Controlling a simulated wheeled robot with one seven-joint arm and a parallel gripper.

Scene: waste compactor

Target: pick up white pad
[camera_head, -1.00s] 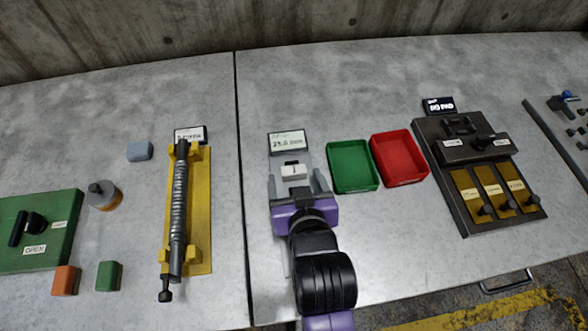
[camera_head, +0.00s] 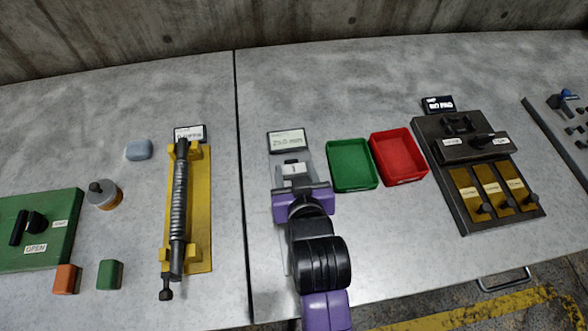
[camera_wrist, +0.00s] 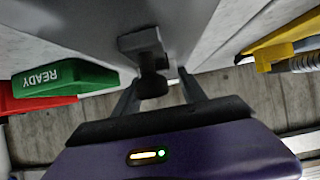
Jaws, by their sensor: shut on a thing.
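The white pad (camera_head: 294,169) is a small pale block with a dark bit on top, on a grey plate just below a small display in the head view. My gripper (camera_head: 295,181) is over the near side of the pad, its fingers partly hidden by the purple hand. In the wrist view my gripper (camera_wrist: 156,84) has its fingers closed in around a dark knob (camera_wrist: 153,85) below a grey block. The gripper is shut on the pad. I cannot tell whether the pad is clear of the plate.
A display (camera_head: 287,141) stands just behind the pad. A green tray (camera_head: 352,187) and a red tray (camera_head: 400,180) are to the right, then a dark panel (camera_head: 440,160) with yellow slots. A yellow fixture (camera_head: 202,225) is to the left. Bare table lies in front of the trays.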

